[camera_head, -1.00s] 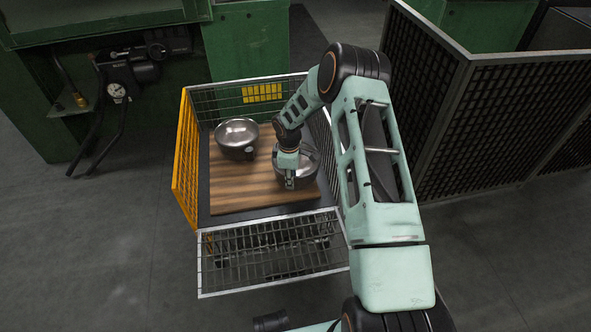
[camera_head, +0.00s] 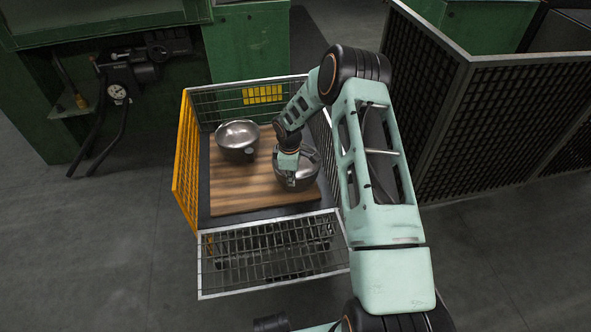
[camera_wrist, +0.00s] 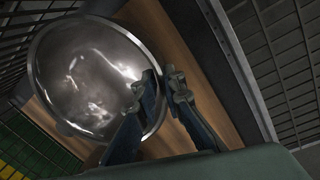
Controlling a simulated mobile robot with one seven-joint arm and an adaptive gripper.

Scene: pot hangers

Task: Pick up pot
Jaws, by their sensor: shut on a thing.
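Two round metal pots stand on a wooden board in a wire cart. The right pot (camera_head: 296,182) is partly hidden under my wrist in the head view. My gripper (camera_head: 288,172) is at this pot. In the wrist view, the shiny inside of the pot (camera_wrist: 88,75) fills the left half. My gripper (camera_wrist: 160,82) is shut on the pot at its right edge there, with one finger over the rim. The exact grip point is hidden by the fingers. The left pot (camera_head: 238,140) stands apart, with a short dark handle toward the right.
The cart has wire sides, an orange left side panel (camera_head: 186,160) and a low front mesh (camera_head: 270,258). The wooden board (camera_head: 232,195) is bare at front left. A black mesh fence (camera_head: 480,120) stands right, green machinery (camera_head: 250,45) behind.

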